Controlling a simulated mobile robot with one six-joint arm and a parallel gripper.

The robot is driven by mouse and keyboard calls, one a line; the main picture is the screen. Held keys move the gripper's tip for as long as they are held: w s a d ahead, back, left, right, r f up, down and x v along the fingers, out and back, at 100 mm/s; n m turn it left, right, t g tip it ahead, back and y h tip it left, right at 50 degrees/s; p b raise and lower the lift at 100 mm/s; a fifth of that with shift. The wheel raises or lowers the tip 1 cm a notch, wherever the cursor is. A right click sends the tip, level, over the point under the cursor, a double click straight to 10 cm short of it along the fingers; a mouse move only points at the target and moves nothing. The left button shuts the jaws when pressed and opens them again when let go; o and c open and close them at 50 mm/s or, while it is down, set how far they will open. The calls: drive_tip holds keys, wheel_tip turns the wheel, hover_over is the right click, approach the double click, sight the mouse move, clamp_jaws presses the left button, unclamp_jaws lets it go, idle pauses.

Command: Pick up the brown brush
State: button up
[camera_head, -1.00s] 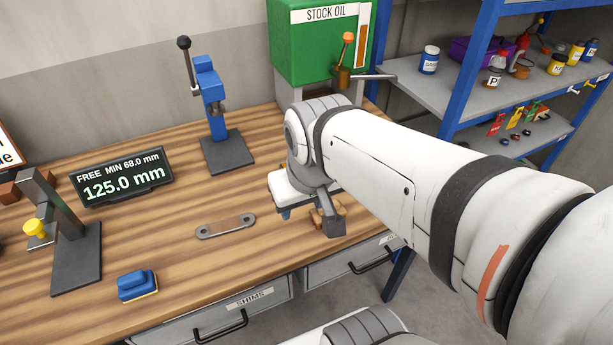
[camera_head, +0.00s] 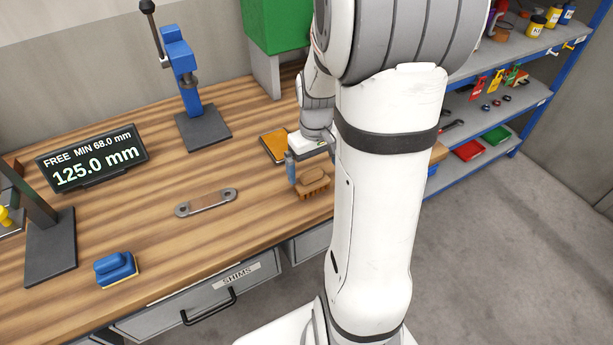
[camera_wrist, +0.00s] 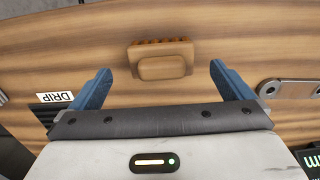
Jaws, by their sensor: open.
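The brown brush (camera_head: 313,182) lies on the wooden workbench near its front edge, partly behind my arm in the head view. In the wrist view the brush (camera_wrist: 163,60) shows whole, with a raised grip block and a row of bristles along its far side. My gripper (camera_head: 306,168) is beside and above the brush. In the wrist view its two blue fingers (camera_wrist: 160,80) are spread wide, one on each side of the brush, with nothing between them touching it. How high the fingertips are above the bench is hard to tell.
A metal link (camera_head: 206,202) and a blue-and-yellow block (camera_head: 116,268) lie on the bench. A blue press (camera_head: 187,85), a display (camera_head: 91,158) and an orange tray (camera_head: 275,146) stand or lie farther back. Drawers (camera_head: 222,296) line the front.

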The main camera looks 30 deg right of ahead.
sight(312, 172)
drive_tip(key=f, duration=0.2)
drive_tip(key=w+f+p, duration=0.1)
drive_tip(key=f, duration=0.2)
drive_tip(key=shift+f, duration=0.45)
drive_tip(key=shift+c, duration=0.4)
drive_tip(key=c, duration=1)
drive_tip(key=shift+r, duration=0.15)
wheel_tip(312, 172, up, 10)
drive_tip(key=shift+f+b, duration=0.1)
drive_tip(key=shift+b, duration=0.35)
